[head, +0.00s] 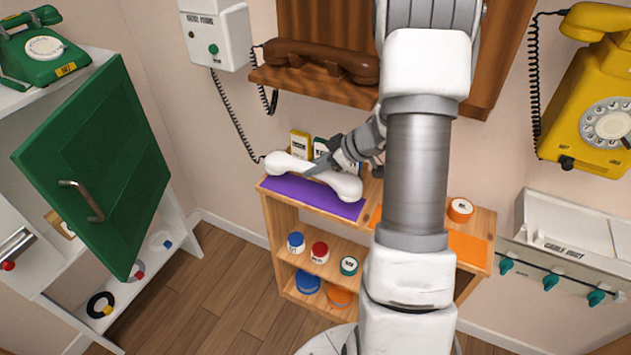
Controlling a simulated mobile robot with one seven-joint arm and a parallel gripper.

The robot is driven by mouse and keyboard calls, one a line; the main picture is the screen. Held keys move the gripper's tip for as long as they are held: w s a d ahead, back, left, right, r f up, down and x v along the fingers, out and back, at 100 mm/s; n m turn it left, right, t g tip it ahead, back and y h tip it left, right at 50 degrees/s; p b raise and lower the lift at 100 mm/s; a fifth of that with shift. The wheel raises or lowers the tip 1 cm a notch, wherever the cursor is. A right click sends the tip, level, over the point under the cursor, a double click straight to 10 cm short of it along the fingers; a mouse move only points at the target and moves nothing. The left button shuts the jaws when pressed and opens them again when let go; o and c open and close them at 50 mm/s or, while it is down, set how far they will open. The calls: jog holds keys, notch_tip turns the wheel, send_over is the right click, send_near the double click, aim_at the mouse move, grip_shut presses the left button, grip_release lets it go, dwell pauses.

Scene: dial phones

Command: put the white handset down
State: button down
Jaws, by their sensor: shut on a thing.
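The white handset (340,184) is at the top of the small wooden shelf, over the purple mat (312,197). I cannot tell whether it touches the mat or hangs just above it. My gripper (318,168) is shut on the handset's middle, coming in from the right. A dark coiled cord runs from the handset's left end up to the white wall box (213,40). My arm hides part of the shelf's right side.
Small boxes (301,144) stand behind the handset. An orange mat (467,248) and orange roll (460,209) lie right of my arm. A green cabinet door (98,170) stands open at left; a yellow phone (590,95) is at right.

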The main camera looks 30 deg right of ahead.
aim_at(316, 178)
notch_tip(316, 178, down, 4)
jog(key=shift+w+f+b, duration=0.1)
jog(key=shift+b, duration=1)
jog(key=c, duration=0.5)
grip_release()
